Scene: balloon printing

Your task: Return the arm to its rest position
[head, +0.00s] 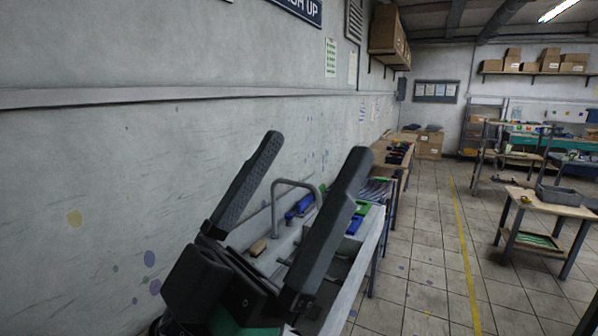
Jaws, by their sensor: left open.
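My left gripper (315,162) stands large in the lower middle of the head view. Its two long black fingers point up and to the right, spread wide apart. Nothing is held between them. The gripper is in front of a grey wall and a sink bench, and it hides part of the bench. My right gripper does not show in this view.
A sink bench (366,243) with a grey tap (291,183) and blue and green items stands along the wall (130,200). A small wooden table (553,203) with a grey bin (567,194) stands at right. The tiled floor (425,250) between them is clear.

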